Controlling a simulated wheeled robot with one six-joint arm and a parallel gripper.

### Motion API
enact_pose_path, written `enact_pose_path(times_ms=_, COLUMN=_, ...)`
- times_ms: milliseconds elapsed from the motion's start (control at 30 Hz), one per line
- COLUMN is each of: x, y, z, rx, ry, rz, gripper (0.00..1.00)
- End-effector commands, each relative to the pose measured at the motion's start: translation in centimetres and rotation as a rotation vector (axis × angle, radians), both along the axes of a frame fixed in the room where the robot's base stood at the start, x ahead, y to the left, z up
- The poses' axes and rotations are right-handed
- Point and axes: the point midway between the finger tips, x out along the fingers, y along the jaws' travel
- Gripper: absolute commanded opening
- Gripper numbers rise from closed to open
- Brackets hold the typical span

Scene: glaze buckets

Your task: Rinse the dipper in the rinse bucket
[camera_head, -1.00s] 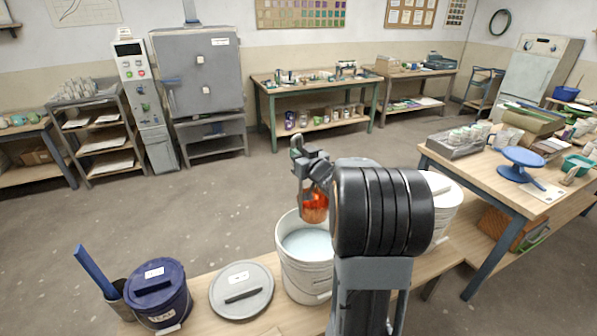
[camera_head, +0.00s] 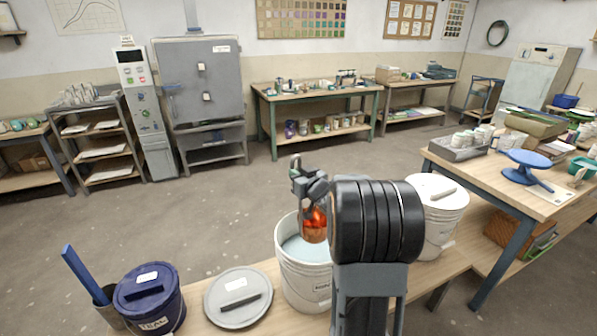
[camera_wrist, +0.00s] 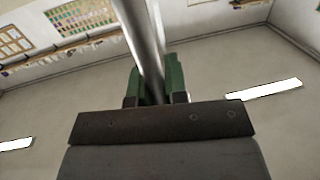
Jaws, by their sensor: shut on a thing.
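The dipper, with a shiny orange-copper cup (camera_head: 314,226), hangs from my gripper (camera_head: 308,184). Its metal handle (camera_wrist: 143,45) runs between the green finger pads in the wrist view, and my gripper is shut on it. The cup is over the open mouth of a white bucket (camera_head: 302,284) holding pale blue liquid, at about rim height. I cannot tell whether the cup bottom touches the liquid. My arm hides the bucket's right side, and its label is only partly readable.
A grey lid (camera_head: 228,312) lies left of the bucket on the wooden bench. Beyond it stand a lidded navy bucket (camera_head: 170,313) and a holder with a blue stick (camera_head: 80,268). A lidded white bucket (camera_head: 436,222) stands to the right, near a worktable (camera_head: 470,178).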

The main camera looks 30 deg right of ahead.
Motion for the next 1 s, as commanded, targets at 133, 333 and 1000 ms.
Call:
enact_pose_path(times_ms=133, x=0.5, y=0.0, z=-1.7, rx=0.000, ry=0.020, rz=0.001, gripper=0.00)
enact_pose_path(times_ms=333, x=1.2, y=0.0, z=-3.7, rx=0.001, ry=0.047, rz=0.001, gripper=0.00)
enact_pose_path(times_ms=1000, x=2.6, y=-0.1, z=-10.7, rx=0.005, ry=0.106, rz=0.001, gripper=0.00)
